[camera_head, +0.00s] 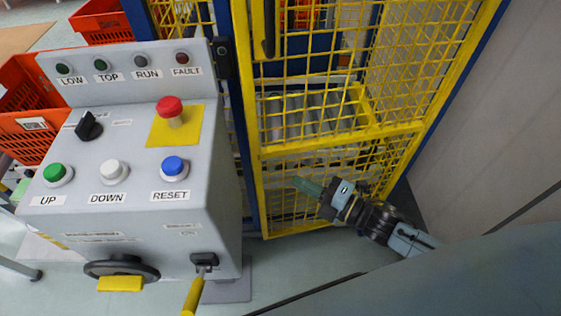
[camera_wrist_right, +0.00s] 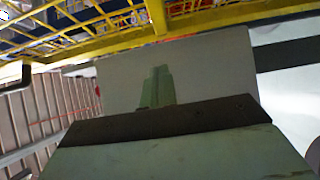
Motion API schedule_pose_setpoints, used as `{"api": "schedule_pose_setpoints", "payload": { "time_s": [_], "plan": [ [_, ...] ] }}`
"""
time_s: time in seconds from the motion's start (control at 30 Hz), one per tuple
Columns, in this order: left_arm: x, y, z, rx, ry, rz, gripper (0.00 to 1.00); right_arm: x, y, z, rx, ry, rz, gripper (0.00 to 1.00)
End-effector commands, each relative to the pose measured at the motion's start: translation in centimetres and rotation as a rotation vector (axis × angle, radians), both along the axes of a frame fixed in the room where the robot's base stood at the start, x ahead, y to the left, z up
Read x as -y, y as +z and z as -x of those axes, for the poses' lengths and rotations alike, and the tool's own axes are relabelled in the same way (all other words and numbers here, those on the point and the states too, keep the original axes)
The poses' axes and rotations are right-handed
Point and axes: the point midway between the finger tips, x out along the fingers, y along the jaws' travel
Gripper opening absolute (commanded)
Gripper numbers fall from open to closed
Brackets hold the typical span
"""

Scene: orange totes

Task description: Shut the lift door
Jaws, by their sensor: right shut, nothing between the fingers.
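The lift door (camera_head: 342,133) is a yellow mesh gate in a yellow frame, right of the control box in the head view. Its lower part stands behind my right gripper. Part of the yellow frame (camera_wrist_right: 157,16) also crosses the top of the right wrist view. My right gripper (camera_head: 300,183) is shut and empty, with green fingertips pointing left in front of the lower mesh. Its shut fingers (camera_wrist_right: 158,88) show in the middle of the right wrist view. I cannot tell whether it touches the gate. My left gripper is not in view.
A grey control box (camera_head: 225,235) with buttons and a red stop knob (camera_head: 171,110) stands at the left. Orange totes (camera_head: 28,100) are behind it. Rollers (camera_head: 300,112) show through the mesh. A grey wall (camera_head: 475,140) rises at the right.

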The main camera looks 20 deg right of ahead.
Motion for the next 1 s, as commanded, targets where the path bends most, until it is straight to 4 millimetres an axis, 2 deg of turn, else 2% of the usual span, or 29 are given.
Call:
{"api": "schedule_pose_setpoints", "payload": {
  "time_s": [0.03,0.23,0.43,0.6,1.0],
  "plan": [
    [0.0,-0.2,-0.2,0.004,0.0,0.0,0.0,-0.8,0.1,-1.0,0.005,0.001,-0.002,0.0],
    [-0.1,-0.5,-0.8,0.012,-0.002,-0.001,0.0,-3.3,0.0,-4.4,0.003,0.0,-0.002,0.0],
    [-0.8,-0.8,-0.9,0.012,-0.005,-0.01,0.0,-2.9,-0.1,-7.0,-0.001,-0.001,0.001,0.0],
    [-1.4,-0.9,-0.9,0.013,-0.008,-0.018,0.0,-2.8,-0.1,-8.1,-0.001,-0.002,0.0,0.0],
    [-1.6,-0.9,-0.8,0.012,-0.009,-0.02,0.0,-2.7,-0.1,-8.3,-0.002,-0.004,-0.001,0.0]
  ]
}}
